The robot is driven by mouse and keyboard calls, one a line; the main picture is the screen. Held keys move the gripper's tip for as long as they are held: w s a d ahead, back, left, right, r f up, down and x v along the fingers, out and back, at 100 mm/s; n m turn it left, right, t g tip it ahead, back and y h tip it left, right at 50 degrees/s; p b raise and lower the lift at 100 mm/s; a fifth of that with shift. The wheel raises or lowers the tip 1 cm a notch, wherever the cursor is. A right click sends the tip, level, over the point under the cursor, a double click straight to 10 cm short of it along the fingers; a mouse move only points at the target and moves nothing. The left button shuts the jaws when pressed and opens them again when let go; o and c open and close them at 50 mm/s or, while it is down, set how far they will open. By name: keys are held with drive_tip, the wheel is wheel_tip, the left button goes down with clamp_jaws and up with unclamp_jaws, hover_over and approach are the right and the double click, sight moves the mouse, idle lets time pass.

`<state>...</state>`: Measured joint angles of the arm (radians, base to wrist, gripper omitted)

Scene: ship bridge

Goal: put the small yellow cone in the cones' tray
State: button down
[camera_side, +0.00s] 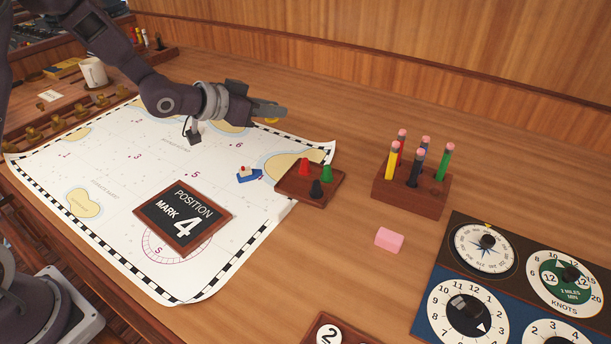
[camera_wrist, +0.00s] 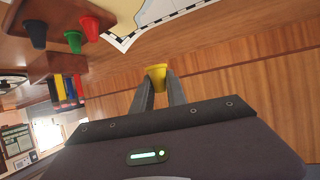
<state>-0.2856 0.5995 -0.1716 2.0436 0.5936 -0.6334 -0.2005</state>
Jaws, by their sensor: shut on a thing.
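The small yellow cone (camera_wrist: 157,78) is between my gripper's fingertips in the wrist view. In the side view only a bit of the yellow cone (camera_side: 272,121) shows below the fingers. My gripper (camera_side: 275,110) is shut on it, beyond the chart's far edge and held above the wooden desk. The cones' tray (camera_side: 291,190) is a small brown wooden tray at the chart's right edge. It holds a red cone (camera_side: 304,167), a green cone (camera_side: 327,173) and a dark cone (camera_side: 316,189). These three cones also show at the upper left of the wrist view.
A wooden pencil block (camera_side: 408,196) with several upright pencils stands right of the tray. A pink eraser (camera_side: 389,239) lies in front of it. A blue toy boat (camera_side: 249,174) and a position plaque (camera_side: 183,218) rest on the chart (camera_side: 120,210). Dial panels (camera_side: 520,290) fill the lower right.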

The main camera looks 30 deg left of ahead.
sight(294, 185)
drive_tip(key=s+d+m+g+h, duration=0.25)
drive_tip(key=s+d, duration=0.35)
drive_tip(key=d, duration=0.3)
drive_tip(key=shift+m+t+h, duration=0.35)
drive_tip(key=shift+t+h, duration=0.1)
drive_tip(key=f, duration=0.9)
drive_tip(key=shift+s+d, duration=0.1)
drive_tip(key=shift+d, duration=0.15)
drive_tip(key=shift+f, duration=0.35)
drive_tip(key=shift+f, duration=0.15)
drive_tip(key=c, duration=1.6)
unclamp_jaws()
